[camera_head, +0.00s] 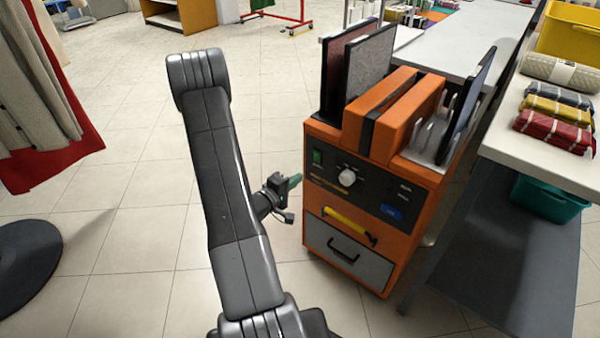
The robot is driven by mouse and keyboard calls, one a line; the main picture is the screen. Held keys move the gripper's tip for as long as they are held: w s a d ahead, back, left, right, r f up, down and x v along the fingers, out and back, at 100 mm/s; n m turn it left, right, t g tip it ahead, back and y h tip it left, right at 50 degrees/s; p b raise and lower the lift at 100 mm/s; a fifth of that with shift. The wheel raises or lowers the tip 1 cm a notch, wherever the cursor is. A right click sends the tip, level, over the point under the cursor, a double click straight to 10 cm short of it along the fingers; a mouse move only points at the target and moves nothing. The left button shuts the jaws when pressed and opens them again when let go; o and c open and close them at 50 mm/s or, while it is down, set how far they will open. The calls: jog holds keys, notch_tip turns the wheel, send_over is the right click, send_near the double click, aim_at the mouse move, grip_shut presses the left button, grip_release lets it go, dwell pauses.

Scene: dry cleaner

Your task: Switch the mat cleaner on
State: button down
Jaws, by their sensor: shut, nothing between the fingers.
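The mat cleaner (345,235) is an orange cabinet on the floor right of centre. Its black front panel (365,187) carries a green switch (317,157) at the upper left, a white round knob (347,177) and a blue label or button (391,213). I cannot tell the switch's position. Mats (368,62) stand upright in the top. My gripper (293,198) is left of the cabinet, a little below the switch in the picture. It is shut and empty, apart from the panel. My arm hides part of the floor.
A yellow handle (348,226) and a grey drawer (345,256) are low on the cabinet's front. A table (555,135) with folded cloths (556,130) stands at the right. Hanging garments (40,100) and a dark round base (30,262) are at the left. Tiled floor between is clear.

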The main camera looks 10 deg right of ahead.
jog(key=v, duration=0.6)
jog(key=shift+a+f+p, duration=0.15)
jog(key=shift+f+p, duration=0.2)
jog(key=shift+f, duration=0.4)
